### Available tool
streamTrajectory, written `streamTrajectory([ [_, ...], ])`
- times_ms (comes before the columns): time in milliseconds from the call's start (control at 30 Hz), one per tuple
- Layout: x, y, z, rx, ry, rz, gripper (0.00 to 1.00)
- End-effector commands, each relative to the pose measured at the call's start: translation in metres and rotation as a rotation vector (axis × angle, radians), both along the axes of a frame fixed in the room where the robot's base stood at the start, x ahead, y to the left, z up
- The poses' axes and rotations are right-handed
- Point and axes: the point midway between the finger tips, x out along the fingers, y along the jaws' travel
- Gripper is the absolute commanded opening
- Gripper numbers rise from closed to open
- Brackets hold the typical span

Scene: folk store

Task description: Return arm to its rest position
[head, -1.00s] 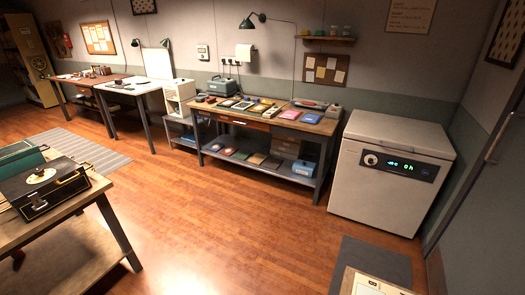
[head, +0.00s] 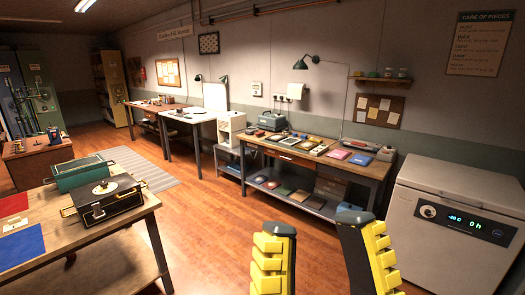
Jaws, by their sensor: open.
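My gripper (head: 320,225) shows at the bottom of the head view, right of the middle. Its two dark fingers with ridged yellow pads stand upright and apart, with bare wooden floor showing between them. It is open and holds nothing. Its wrist and the rest of my arm are outside the picture.
A workbench (head: 285,155) with coloured flat items stands behind the gripper. A white chest freezer (head: 450,215) is at the right. A table (head: 110,235) with a black box (head: 105,200) and a green box (head: 83,174) is at the left. The wooden floor (head: 205,220) between is clear.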

Motion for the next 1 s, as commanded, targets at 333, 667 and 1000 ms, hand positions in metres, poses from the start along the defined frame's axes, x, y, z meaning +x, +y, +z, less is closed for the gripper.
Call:
streamTrajectory([
  [333, 0.040, -0.026, -0.081, -0.092, 0.633, -0.211, 0.39],
  [667, 0.040, -0.025, 0.051, -0.091, 0.623, -0.206, 0.39],
  [1000, 0.040, -0.025, 0.200, -0.087, 0.624, -0.202, 0.39],
])
